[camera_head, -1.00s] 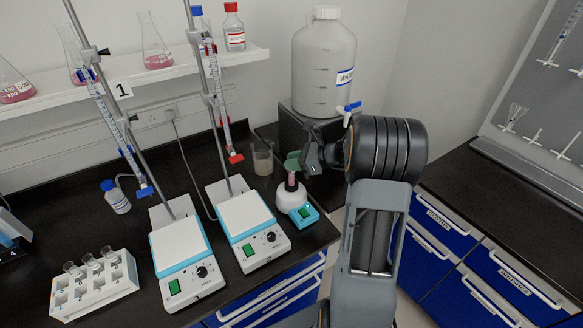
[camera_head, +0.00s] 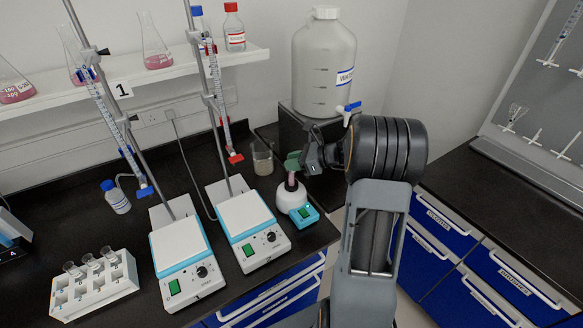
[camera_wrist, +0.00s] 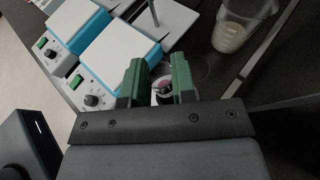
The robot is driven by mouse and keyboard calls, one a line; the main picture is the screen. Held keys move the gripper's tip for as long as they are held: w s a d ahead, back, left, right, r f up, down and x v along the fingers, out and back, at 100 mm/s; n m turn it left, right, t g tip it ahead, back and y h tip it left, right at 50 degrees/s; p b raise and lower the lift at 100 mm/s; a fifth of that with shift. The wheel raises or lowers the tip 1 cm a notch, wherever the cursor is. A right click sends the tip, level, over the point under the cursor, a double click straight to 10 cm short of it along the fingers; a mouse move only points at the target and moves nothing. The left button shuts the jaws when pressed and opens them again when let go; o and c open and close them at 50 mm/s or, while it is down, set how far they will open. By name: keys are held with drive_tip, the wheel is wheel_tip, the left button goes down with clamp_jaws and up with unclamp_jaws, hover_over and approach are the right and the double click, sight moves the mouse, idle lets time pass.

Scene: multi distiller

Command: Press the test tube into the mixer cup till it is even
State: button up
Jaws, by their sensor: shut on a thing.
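The vortex mixer (camera_head: 292,198) is a small white round body with a blue front, at the front right of the dark bench. A test tube (camera_head: 291,182) with pink content stands over the cup on its top. My gripper (camera_head: 293,162) is at the tube's upper end, its green fingers shut on it. In the wrist view the two green fingers of my gripper (camera_wrist: 158,80) have the tube (camera_wrist: 162,86) between them, over the mixer. The tube's lower end and the cup's inside are too small or hidden to make out. The tube looks roughly upright.
Two hotplate stirrers (camera_head: 244,213) with burette stands are left of the mixer. A beaker (camera_head: 262,160) stands behind it, and a large water carboy (camera_head: 322,65) behind my gripper. A white rack (camera_head: 95,288) with several tubes is at the front left.

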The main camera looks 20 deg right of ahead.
idle(0.4)
wheel_tip(320, 180, up, 7)
drive_tip(key=p, duration=0.6)
idle(0.7)
